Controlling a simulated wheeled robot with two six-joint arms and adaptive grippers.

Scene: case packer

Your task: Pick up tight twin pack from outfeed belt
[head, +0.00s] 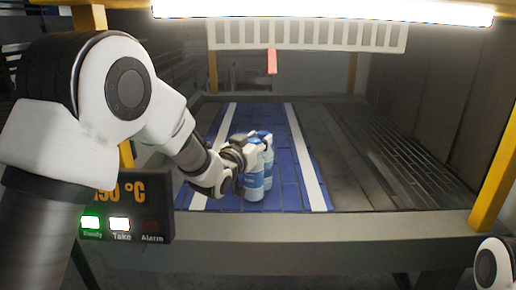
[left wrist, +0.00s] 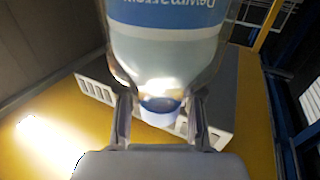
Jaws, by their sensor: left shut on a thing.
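The twin pack (head: 255,183) is a pair of bottles with white-and-blue bodies and blue tops, standing close together on the blue outfeed belt (head: 290,185). My left gripper (head: 246,153) reaches in from the left and is shut on it near the top. In the left wrist view a clear bottle (left wrist: 165,48) with a blue label fills the space between the two fingers (left wrist: 160,118). Its lettering is upside down, and the other bottle cannot be made out there. Whether the pack's base touches the belt is hard to tell. My right gripper is out of view.
Two white rails (head: 309,160) run along the belt. A slatted metal surface (head: 400,150) lies to the right. A yellow post (head: 496,170) stands at the right edge. A display panel (head: 125,208) with Ready, Take and Alarm lamps hangs at front left; Ready and Take are lit.

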